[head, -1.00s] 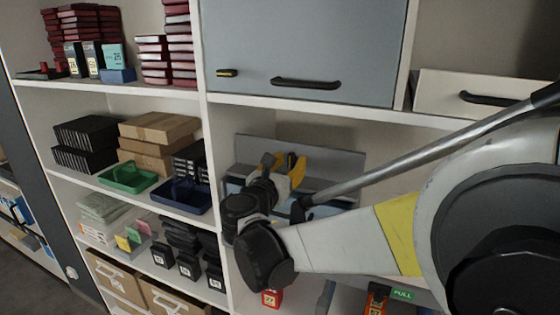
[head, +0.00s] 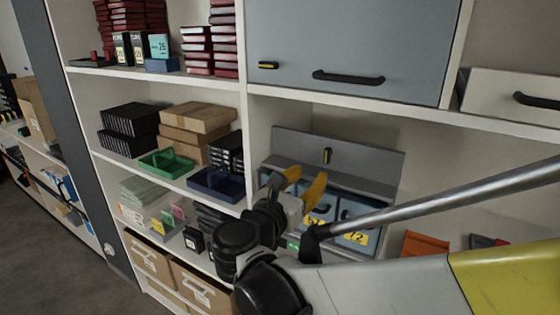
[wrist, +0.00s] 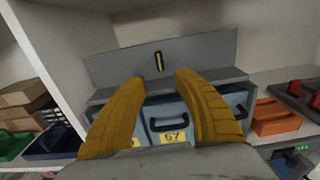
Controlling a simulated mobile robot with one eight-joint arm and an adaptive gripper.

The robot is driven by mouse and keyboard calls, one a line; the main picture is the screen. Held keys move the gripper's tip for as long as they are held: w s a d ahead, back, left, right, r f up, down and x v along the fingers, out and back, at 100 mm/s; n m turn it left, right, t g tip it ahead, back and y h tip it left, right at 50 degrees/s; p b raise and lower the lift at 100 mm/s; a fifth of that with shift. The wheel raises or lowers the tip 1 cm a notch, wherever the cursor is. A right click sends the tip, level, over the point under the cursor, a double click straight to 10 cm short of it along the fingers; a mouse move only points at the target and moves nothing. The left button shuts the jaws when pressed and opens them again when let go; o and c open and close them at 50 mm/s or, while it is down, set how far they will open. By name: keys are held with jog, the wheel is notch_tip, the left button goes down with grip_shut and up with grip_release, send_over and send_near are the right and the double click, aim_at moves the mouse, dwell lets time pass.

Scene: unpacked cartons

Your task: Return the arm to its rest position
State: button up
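My gripper (head: 308,177) has yellow fingers and is in front of the middle shelf bay in the head view. In the wrist view my gripper (wrist: 160,80) shows two fingers spread apart with nothing between them. Behind them stands a small grey-blue drawer unit (wrist: 215,78) with black handles and yellow number labels, one reading 57. The drawer unit also shows in the head view (head: 350,180), partly hidden by my arm and gripper. A small black-and-yellow item (wrist: 158,61) is on its grey back panel. Whether the fingers touch the unit cannot be told.
A green tray (head: 166,164) and a dark blue tray (head: 216,184) sit on the shelf to the left. Brown boxes (head: 198,117) stand behind them. A grey cabinet door (head: 350,45) is above. An orange bin (wrist: 275,119) is right of the drawer unit.

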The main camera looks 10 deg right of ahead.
jog(key=s+d+f+m+g, duration=0.1)
jog(key=d+m, duration=0.1)
jog(key=s+d+f+m+g+y, duration=0.1)
jog(key=s+d+f+m, duration=0.1)
jog(key=d, duration=0.1)
jog(key=s+d+f+m+g, duration=0.1)
jog(key=d+f+m+g, duration=0.1)
jog(key=d+m, duration=0.1)
jog(key=shift+s+f+y, duration=0.15)
jog(key=shift+f+y, duration=0.05)
jog(key=shift+y, duration=0.2)
jog(key=s+a+f+m+g+y, duration=0.1)
jog(key=s+f+m+g+y, duration=0.1)
jog(key=s+f+m+y, duration=0.55)
jog(key=s+f+m+g+y, duration=0.1)
jog(key=s+f+m+y, duration=0.1)
jog(key=s+m, duration=1)
jog(key=w+f+m+b, duration=0.2)
jog(key=w+f+b, duration=0.1)
jog(key=f+b, duration=0.6)
jog(key=shift+w+f+h+b, duration=0.3)
jog(key=shift+h+b, duration=0.05)
jog(key=shift+a, duration=0.1)
jog(key=shift+c, duration=0.4)
